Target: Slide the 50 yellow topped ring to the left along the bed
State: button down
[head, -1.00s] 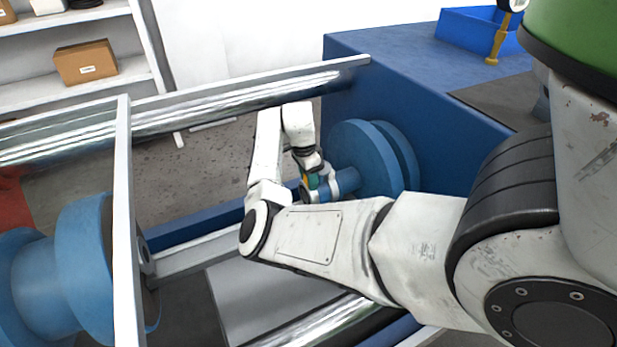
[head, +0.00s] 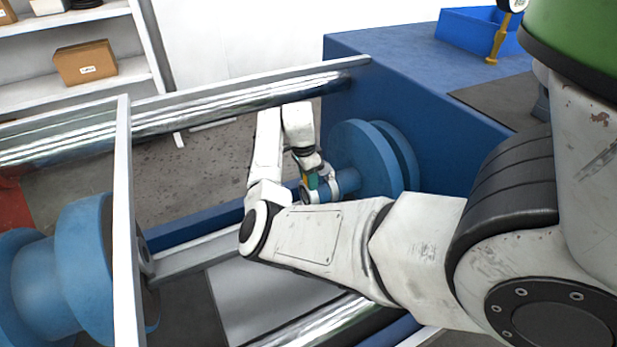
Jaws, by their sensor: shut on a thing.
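My gripper (head: 318,181) is at the blue stub shaft (head: 347,181) in the middle of the head view. It is small and partly hidden by my own arm. It is shut on a pale grey ring (head: 332,187), which sits at the stub near its left end. A green part shows beside the ring's left side. I cannot make out a yellow top or a 50 on the ring. The ring's lower part and its exact fit around the stub are hidden.
Blue flanges (head: 370,160) stand right of the ring against the blue machine body (head: 440,130). A blue flanged piece (head: 60,270) stands at left behind a white upright (head: 123,220). Shiny rails (head: 200,112) run along the bed. A yellow post (head: 496,46) stands by a blue bin (head: 468,28).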

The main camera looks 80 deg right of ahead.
jog(key=shift+w+a+f, duration=0.1)
jog(key=shift+a+f, duration=0.05)
jog(key=shift+w+a+p, duration=0.4)
jog(key=shift+w+a, duration=1.15)
jog(key=shift+w, duration=0.3)
jog(key=shift+w+a+f, duration=0.1)
jog(key=shift+w, duration=0.05)
jog(key=shift+w+a, duration=1.4)
jog(key=shift+w, duration=0.3)
jog(key=shift+w+a, duration=0.2)
jog(key=shift+w+a, duration=0.7)
jog(key=shift+w, duration=0.25)
jog(key=shift+w+a, duration=0.7)
jog(key=shift+w, duration=0.2)
jog(key=shift+w+a, duration=0.1)
